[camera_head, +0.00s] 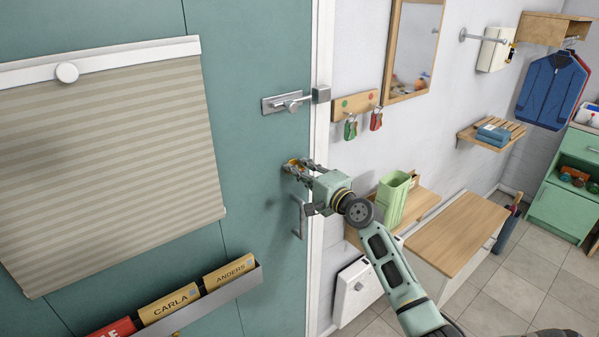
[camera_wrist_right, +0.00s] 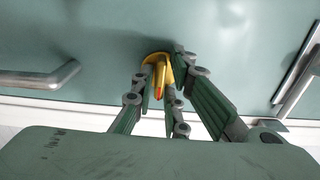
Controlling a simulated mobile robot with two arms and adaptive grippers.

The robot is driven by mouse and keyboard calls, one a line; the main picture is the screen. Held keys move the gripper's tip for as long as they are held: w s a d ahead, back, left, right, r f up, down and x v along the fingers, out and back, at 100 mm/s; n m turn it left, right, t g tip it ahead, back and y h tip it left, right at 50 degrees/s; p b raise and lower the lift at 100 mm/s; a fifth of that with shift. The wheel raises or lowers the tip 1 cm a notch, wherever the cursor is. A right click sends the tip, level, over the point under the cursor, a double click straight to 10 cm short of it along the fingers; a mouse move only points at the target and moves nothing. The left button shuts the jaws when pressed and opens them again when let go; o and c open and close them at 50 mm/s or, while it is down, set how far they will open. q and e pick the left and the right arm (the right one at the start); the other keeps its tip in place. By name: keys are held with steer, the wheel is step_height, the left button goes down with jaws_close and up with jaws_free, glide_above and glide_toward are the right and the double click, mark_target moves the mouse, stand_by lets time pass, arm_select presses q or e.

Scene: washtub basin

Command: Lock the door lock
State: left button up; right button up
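The door lock is a small yellow turn piece (camera_head: 291,165) on the teal door (camera_head: 245,150), above the door handle. In the right wrist view the yellow lock (camera_wrist_right: 158,66) has a small red mark on its near part. My right gripper (camera_head: 301,166) is at the lock, its fingers on both sides of it. In the right wrist view the fingers (camera_wrist_right: 163,78) lean inward and close against the lock's sides; exact contact is partly hidden. My left gripper is not in view.
A grey lever handle (camera_head: 299,216) sits just below the gripper; it also shows in the wrist view (camera_wrist_right: 40,78). A metal slide bolt (camera_head: 290,102) is above. A striped blind (camera_head: 110,150) and a name rack (camera_head: 225,300) are left. A green bin (camera_head: 392,198) stands right of the door.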

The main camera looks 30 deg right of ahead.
steer(key=shift+o, duration=1.2)
steer(key=s+d, duration=0.1)
steer(key=s, duration=1.1)
steer(key=shift+f, duration=0.15)
